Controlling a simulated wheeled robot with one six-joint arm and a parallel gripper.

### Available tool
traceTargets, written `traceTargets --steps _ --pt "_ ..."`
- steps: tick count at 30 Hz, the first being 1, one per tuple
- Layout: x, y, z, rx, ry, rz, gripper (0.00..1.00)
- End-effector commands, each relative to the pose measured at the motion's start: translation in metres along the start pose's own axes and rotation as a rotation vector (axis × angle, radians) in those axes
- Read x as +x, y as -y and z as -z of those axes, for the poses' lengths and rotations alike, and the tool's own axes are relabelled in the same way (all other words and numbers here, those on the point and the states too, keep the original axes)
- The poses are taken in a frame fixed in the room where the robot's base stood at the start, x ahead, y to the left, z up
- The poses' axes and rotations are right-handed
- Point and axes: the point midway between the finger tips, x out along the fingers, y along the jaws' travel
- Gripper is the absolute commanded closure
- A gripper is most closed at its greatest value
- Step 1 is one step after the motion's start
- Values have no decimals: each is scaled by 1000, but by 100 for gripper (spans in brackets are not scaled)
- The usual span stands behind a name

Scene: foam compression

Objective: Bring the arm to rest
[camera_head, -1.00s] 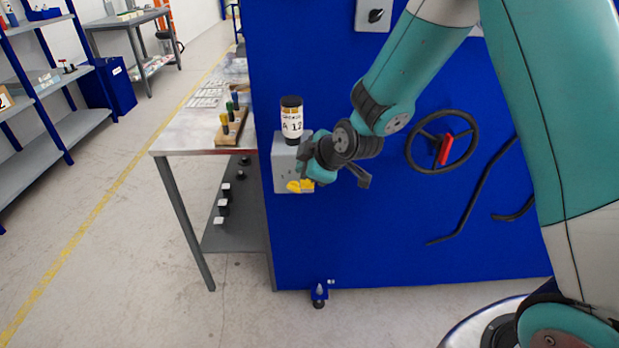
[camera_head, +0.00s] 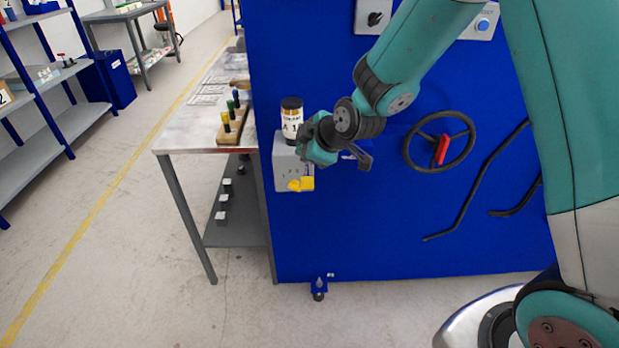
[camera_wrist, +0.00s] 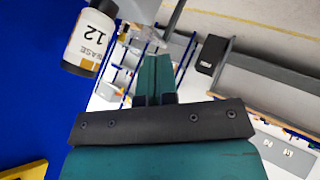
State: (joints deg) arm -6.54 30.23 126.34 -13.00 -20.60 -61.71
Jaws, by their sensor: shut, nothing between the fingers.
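My gripper (camera_head: 304,146) is in front of the blue panel (camera_head: 390,240), just right of a labelled bottle with a black cap (camera_head: 291,118). The bottle stands upright on a grey box (camera_head: 283,170) fixed to the panel, and my gripper hides part of both. A yellow lever (camera_head: 301,184) sits at the box's lower right, below my gripper. In the wrist view my gripper's fingers (camera_wrist: 153,75) are together with nothing between them. The bottle shows at the upper left there (camera_wrist: 88,42), apart from the fingers, and a yellow piece shows at the lower left (camera_wrist: 24,172).
A black handwheel with a red handle (camera_head: 440,143) and bent black rods (camera_head: 470,190) are on the panel to the right. A steel table (camera_head: 188,132) with a wooden block of coloured pegs (camera_head: 231,126) stands at the left. The floor in front is clear.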

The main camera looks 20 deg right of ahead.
Motion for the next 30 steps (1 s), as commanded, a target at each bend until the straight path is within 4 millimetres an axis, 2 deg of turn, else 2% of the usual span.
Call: traceTargets --steps 16,19,23,27,30 --pt "0 0 0 2 0 1 100" --pt "-11 4 7 35 -2 27 100" --pt "-54 26 32 173 4 143 100" --pt "-130 73 56 382 77 336 100" --pt "-184 111 61 506 172 453 100"
